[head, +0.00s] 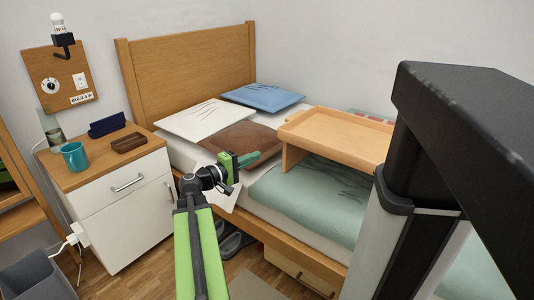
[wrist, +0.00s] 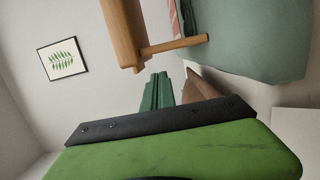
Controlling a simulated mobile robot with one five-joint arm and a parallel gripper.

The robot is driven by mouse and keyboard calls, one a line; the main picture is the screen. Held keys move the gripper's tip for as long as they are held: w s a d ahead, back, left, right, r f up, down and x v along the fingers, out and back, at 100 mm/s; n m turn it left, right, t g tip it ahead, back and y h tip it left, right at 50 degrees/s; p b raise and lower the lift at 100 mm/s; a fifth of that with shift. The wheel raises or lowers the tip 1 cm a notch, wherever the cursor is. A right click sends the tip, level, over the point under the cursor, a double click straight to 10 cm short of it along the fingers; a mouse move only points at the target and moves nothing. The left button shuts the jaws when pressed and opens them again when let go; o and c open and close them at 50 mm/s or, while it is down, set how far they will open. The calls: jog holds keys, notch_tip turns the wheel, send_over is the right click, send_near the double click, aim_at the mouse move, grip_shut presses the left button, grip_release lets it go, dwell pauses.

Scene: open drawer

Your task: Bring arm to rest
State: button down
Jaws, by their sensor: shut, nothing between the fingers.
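My green and black arm reaches from the bottom of the head view toward the bed. My gripper (head: 252,158) is at its end, in front of the brown cushion (head: 240,141) in the picture. In the wrist view my gripper (wrist: 157,88) shows its green fingers together, with nothing between them. The wrist picture is turned, with the bed at the top.
A bed with a wooden headboard (head: 190,62) holds pillows, a teal blanket (head: 305,200) and a wooden bed tray (head: 340,134). A white nightstand (head: 125,215) at left bears a teal mug (head: 74,156). A grey bin (head: 38,278) stands lower left.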

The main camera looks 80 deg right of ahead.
jog(key=v, duration=0.4)
jog(key=w+a+r+n+t+h+p, duration=0.1)
jog(key=w+a+r+n+t+p, duration=0.15)
jog(key=w, duration=0.65)
jog(key=w+a+r+n+t+h+p, duration=0.1)
jog(key=w+a+t+h, duration=0.15)
jog(key=w, duration=0.55)
jog(key=w+a+f+n+t+y+p, duration=0.25)
jog(key=w+a+t+p, duration=0.2)
jog(key=w+a, duration=1.1)
jog(key=w+a+f+n+t+y+p, duration=0.1)
jog(key=w+a+f+t+y, duration=0.25)
jog(key=w+a, duration=0.65)
jog(key=a+f+y+p, duration=0.1)
jog(key=a+f+y, duration=0.25)
jog(key=a, duration=0.75)
jog(key=s+a+f+n+g+y+p, duration=0.1)
jog(key=a+f+y, duration=0.25)
jog(key=a, duration=0.75)
jog(key=a+f+y, duration=0.3)
jog(key=a+y, duration=0.1)
jog(key=a, duration=0.7)
notch_tip(320, 180, up, 38)
jog(key=p, duration=3.8)
jog(key=shift+a, duration=0.3)
